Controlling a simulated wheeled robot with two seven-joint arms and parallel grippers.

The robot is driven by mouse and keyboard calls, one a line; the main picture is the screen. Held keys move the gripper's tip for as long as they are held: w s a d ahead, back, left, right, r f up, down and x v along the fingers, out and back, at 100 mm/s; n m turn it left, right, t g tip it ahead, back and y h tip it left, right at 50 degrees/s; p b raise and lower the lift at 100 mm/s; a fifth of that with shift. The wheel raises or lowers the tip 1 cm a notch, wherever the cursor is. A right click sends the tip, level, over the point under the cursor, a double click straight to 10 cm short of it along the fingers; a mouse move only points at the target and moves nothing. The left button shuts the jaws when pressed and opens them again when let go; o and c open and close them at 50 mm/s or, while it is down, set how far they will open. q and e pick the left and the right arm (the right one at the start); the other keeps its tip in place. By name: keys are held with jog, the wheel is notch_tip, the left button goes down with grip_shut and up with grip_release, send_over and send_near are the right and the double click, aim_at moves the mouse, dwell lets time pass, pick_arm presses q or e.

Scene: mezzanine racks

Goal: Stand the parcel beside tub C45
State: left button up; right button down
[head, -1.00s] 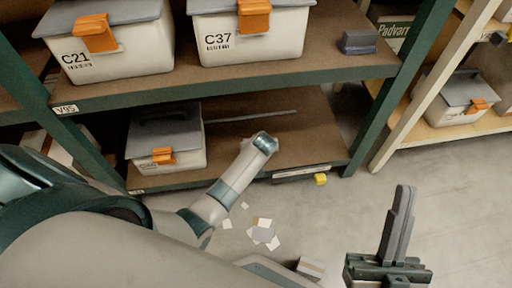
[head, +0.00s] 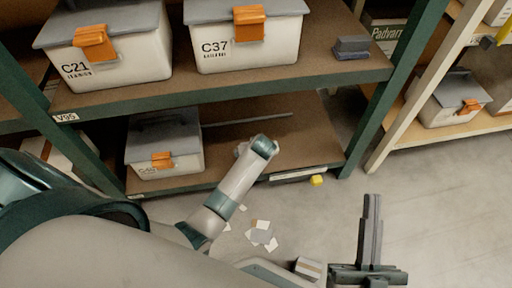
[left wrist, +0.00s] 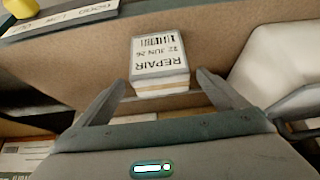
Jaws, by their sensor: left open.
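The parcel (left wrist: 160,62) is a small pale box with a printed REPAIR label. In the left wrist view it is on the brown lower shelf (left wrist: 85,60). My left gripper (left wrist: 160,79) is open, with one finger on each side of the parcel's near end; I cannot tell whether they touch it. In the head view my left wrist hides the parcel. A white tub (head: 165,148) with a grey lid and orange latch stands on that shelf, left of my wrist; its label is too small to read surely. A pale tub side also shows in the left wrist view (left wrist: 275,55). My right gripper (head: 372,232) is over the floor, seen edge-on.
Tubs C21 (head: 110,50) and C37 (head: 248,40) stand on the shelf above, with a dark block (head: 351,47). A green upright (head: 395,85) bounds the rack's right side.

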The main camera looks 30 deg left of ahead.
pick_arm(q)
jog(key=p+v, duration=0.2)
jog(key=v, duration=0.5)
pick_arm(e)
jog(key=w+f+g+h, duration=0.1)
jog(key=w+f+g, duration=0.2)
jog(key=f, duration=0.4)
jog(key=shift+d+f+g+h, duration=0.2)
jog(key=shift+f+g+h, duration=0.2)
jog(key=shift+g, duration=0.5)
jog(key=shift+w, duration=0.1)
pick_arm(q)
jog(key=s+d+r+m+t+h, duration=0.6)
jog(key=s+d+r+m+t, duration=0.15)
jog(key=d+r, duration=0.35)
jog(key=s+d+r+m+t+h, duration=0.1)
jog(key=s+d+r+t+h, duration=0.1)
jog(key=s+r, duration=0.4)
jog(key=s+d+r+m+t+h, duration=0.2)
jog(key=s+d+r, duration=0.3)
jog(key=r, duration=0.4)
jog(key=shift+s+r+h, duration=0.3)
jog(key=shift+s, duration=0.4)
jog(key=shift+t, duration=0.25)
